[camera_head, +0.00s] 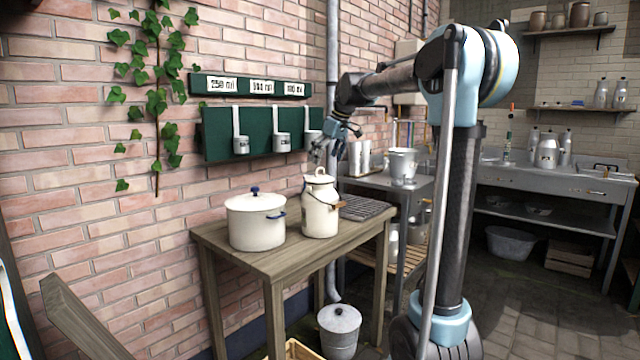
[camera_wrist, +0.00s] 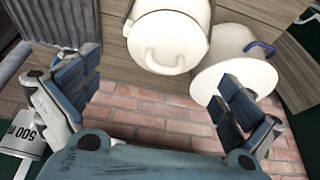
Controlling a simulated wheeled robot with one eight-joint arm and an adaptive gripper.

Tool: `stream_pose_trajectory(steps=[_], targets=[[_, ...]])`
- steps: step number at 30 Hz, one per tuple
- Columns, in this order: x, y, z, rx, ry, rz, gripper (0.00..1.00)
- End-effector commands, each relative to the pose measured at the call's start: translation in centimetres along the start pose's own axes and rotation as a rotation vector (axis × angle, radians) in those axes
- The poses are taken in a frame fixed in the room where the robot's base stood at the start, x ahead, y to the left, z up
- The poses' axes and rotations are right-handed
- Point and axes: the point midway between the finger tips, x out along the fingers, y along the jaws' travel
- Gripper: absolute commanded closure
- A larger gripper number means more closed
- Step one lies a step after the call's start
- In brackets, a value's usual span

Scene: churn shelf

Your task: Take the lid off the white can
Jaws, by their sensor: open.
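The white can (camera_head: 320,209) stands upright on the wooden table, with a carrying handle on its side. Its white lid (camera_head: 319,179) sits on top with a loop handle. In the wrist view the lid (camera_wrist: 168,42) shows from above, with its loop handle toward my gripper. My gripper (camera_head: 322,148) is above the can, apart from the lid. In the wrist view my gripper (camera_wrist: 158,95) has its two blue-grey fingers spread wide with nothing between them.
A white pot (camera_head: 256,222) with a blue knob and blue handles stands left of the can. A dark slatted rack (camera_head: 362,208) lies to the right. Measuring cups (camera_head: 241,145) hang on a green board (camera_head: 215,135) on the brick wall behind.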

Motion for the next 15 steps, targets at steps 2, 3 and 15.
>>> stream_pose_trajectory(steps=[2, 3, 15], targets=[[0.7, 0.0, 0.0, 0.000, 0.000, 0.000, 0.00], [0.9, 0.0, 0.0, 0.000, 0.000, 0.000, 0.00], [4.9, -0.6, 0.2, 0.000, 0.000, -0.001, 0.00]])
